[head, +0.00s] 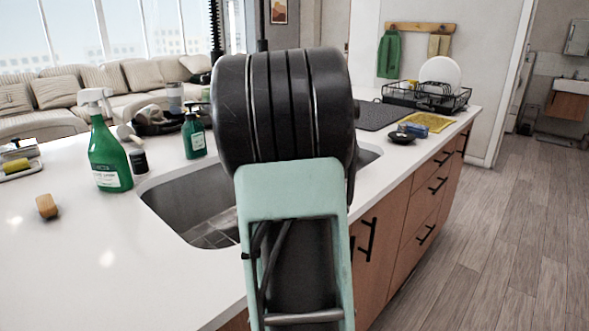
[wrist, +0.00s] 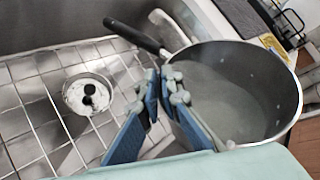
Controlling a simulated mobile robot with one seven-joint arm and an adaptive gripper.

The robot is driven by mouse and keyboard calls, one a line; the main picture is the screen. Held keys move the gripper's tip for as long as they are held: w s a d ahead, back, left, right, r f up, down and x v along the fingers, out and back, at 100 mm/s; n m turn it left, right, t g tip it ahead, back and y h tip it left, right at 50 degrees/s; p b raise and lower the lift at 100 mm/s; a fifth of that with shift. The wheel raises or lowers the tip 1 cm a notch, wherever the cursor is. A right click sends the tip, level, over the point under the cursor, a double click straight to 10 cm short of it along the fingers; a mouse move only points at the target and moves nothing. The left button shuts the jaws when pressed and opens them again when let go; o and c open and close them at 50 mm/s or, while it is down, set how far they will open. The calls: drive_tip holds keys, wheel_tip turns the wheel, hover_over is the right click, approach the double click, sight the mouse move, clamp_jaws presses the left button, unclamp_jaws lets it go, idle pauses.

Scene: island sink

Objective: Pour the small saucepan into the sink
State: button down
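The sink (head: 190,205) shows in the head view left of my arm. Its wire rack and drain (wrist: 88,94) lie left of the pan in the wrist view. My arm hides the pan and gripper in the head view.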

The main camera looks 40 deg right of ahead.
drive_tip(key=shift+w+a+f+n+h+b, duration=0.15)
drive_tip(key=shift+f+b, duration=0.15)
drive_tip(key=shift+f, duration=0.15)
drive_tip(key=shift+w+f+n+h+b, duration=0.15)
drive_tip(key=shift+f+b, duration=0.15)
drive_tip(key=shift+f, duration=0.15)
idle(1.0)
drive_tip(key=shift+n+g+h+p, duration=1)
drive_tip(key=shift+n+g+p, duration=0.2)
drive_tip(key=shift+n, duration=0.3)
idle(3.5)
drive_tip(key=shift+w+a+n+g+h+p, duration=0.3)
drive_tip(key=shift+w+a+n+p, duration=0.1)
drive_tip(key=shift+n, duration=0.1)
idle(0.6)
